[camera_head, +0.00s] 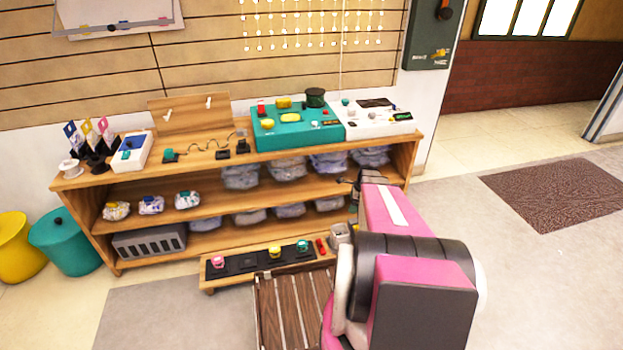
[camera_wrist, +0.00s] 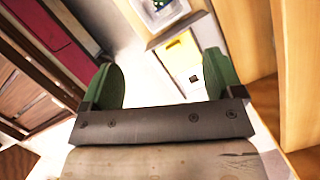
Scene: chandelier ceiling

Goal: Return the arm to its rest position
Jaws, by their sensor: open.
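My arm, pink and black, reaches from the bottom right of the head view toward the right end of the wooden shelf unit (camera_head: 88,186). My gripper (camera_head: 352,183) is small and partly hidden behind the arm there, in front of the shelves. In the wrist view my gripper (camera_wrist: 162,82) shows two green fingers spread wide apart on a dark bar. It is open, with nothing between the fingers. Wooden boards (camera_wrist: 297,70) stand close at the right of the wrist view. Whether the gripper touches the shelf cannot be told.
The shelf top carries a teal control box (camera_head: 297,137) and a white panel (camera_head: 380,122). Several wrapped bundles fill the shelves. A low step (camera_head: 222,282) with a black strip stands in front. Teal (camera_head: 68,243) and yellow (camera_head: 18,245) bins stand left. Floor (camera_head: 540,290) at right is clear around a brown mat (camera_head: 555,192).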

